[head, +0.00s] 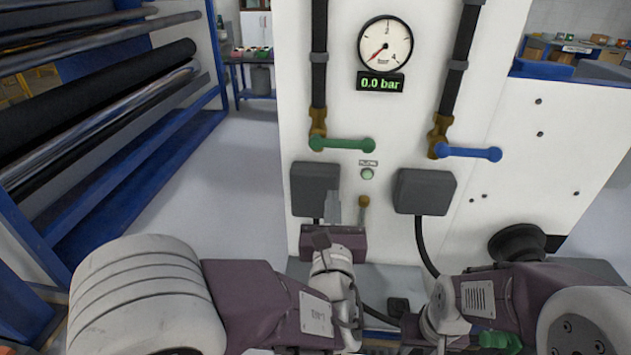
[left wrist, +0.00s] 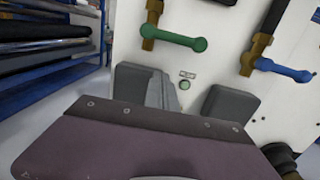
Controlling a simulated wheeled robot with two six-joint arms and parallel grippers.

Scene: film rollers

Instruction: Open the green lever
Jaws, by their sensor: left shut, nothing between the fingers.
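The green lever (head: 342,144) lies horizontal on a brass valve on the white panel, its handle pointing right. It also shows in the left wrist view (left wrist: 174,38), above my gripper. My left gripper (head: 333,206) is below the lever and apart from it, in front of the panel near the left grey box. Its fingers are together and empty; they also show in the left wrist view (left wrist: 160,92). My right arm comes in at the lower right, but its fingertips cannot be made out.
A blue lever (head: 468,153) lies horizontal to the right. A gauge (head: 385,44) sits above a display reading 0.0 bar (head: 381,83). Grey boxes (head: 315,189) (head: 425,191) and a small green button (head: 367,174) are on the panel. A roller rack (head: 100,100) stands left.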

